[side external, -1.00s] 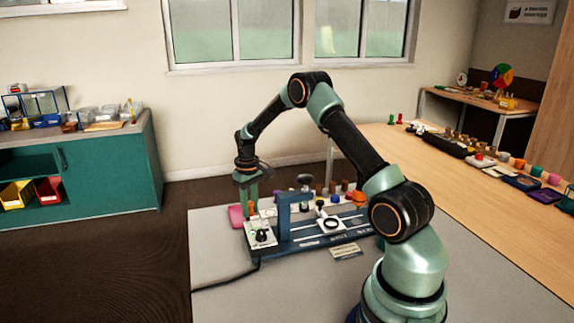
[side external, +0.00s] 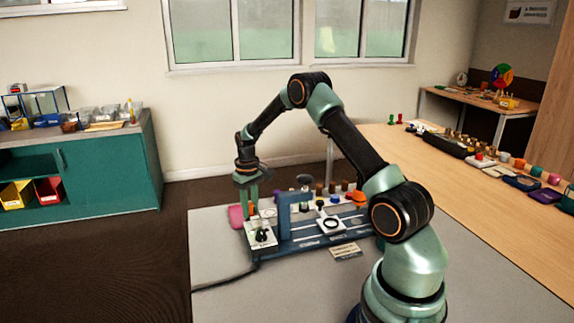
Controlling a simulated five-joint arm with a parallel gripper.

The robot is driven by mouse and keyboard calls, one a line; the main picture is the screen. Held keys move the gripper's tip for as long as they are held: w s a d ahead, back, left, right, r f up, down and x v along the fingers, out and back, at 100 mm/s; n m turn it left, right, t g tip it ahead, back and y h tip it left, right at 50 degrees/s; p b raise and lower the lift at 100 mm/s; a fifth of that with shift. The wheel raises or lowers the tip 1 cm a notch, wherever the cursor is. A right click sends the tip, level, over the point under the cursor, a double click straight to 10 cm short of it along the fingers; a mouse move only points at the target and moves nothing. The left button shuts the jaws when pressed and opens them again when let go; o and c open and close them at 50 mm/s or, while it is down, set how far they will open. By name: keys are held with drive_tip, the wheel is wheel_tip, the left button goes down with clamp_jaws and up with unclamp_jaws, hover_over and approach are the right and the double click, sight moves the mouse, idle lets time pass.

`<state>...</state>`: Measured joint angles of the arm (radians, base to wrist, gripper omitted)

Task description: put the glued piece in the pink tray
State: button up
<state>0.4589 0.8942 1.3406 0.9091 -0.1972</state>
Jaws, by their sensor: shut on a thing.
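My gripper (side external: 248,205) points down at the left end of the blue fixture, beside the pink tray (side external: 235,216). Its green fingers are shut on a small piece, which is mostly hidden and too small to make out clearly. I take it to be the glued piece. The pink tray lies just left of the fingers on the grey table, partly hidden by them. I cannot tell whether the held piece touches anything below it.
The blue fixture (side external: 318,248) has an upright post (side external: 284,217) just right of my gripper. A white plate (side external: 261,241) with a dark green part stands in front. A white ring holder (side external: 330,224) and several small pieces lie right. The front table (side external: 225,300) is mostly clear.

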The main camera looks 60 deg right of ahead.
idle(0.3)
drive_tip(key=o, duration=1.4)
drive_tip(key=shift+r, duration=3.45)
